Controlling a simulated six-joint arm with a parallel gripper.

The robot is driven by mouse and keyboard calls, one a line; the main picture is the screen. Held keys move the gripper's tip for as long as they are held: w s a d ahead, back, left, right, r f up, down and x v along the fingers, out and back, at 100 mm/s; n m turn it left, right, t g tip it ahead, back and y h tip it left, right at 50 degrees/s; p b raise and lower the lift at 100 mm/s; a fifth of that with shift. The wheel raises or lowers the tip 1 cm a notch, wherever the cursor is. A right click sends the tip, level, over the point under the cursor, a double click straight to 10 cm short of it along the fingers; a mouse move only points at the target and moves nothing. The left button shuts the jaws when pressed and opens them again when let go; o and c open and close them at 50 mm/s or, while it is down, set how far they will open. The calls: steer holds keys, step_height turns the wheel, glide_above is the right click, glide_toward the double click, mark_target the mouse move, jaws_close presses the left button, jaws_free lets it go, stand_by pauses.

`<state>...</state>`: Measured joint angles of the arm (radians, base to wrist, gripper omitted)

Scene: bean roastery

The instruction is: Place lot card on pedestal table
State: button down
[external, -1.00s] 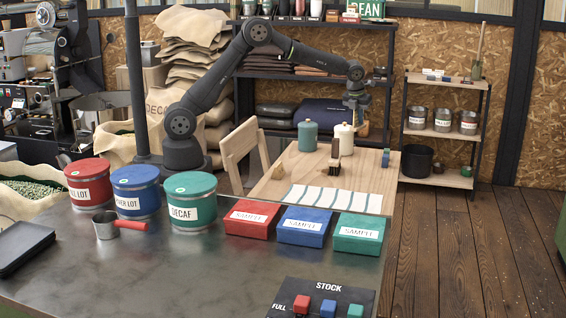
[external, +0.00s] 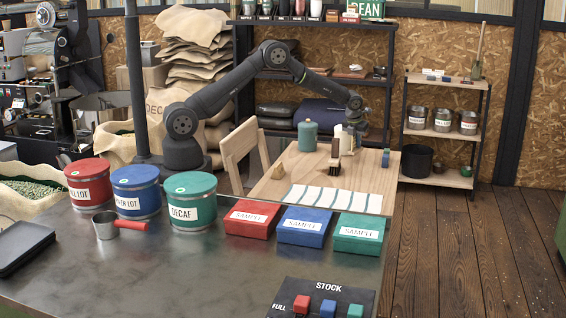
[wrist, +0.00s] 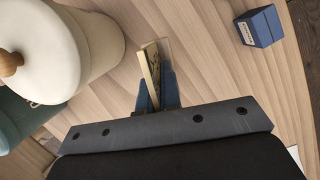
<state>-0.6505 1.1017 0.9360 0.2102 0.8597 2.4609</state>
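In the wrist view a thin, cream upright piece with dark marks, likely the lot card (wrist: 150,76), stands at a pale wooden block. My gripper (wrist: 158,88) has its blue-grey fingers around its near end. Whether they press on it, I cannot tell. In the external view my gripper (external: 353,141) is low over the wooden table (external: 285,172), beside the cream canister (external: 337,140); the card cannot be made out there. I cannot tell whether this is the pedestal table, as its base is hidden.
The cream canister (wrist: 85,45) stands close left of my gripper in the wrist view, with a teal canister (external: 308,135) beyond. A blue block (wrist: 259,27) is to the right. A brush (external: 333,171) and striped cloth (external: 332,199) lie nearer the front.

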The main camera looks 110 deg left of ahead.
mark_target(356, 149)
steer(key=shift+f, duration=2.05)
steer(key=c, duration=1.6)
jaws_free()
steer(key=shift+f, duration=0.15)
steer(key=v, duration=1.2)
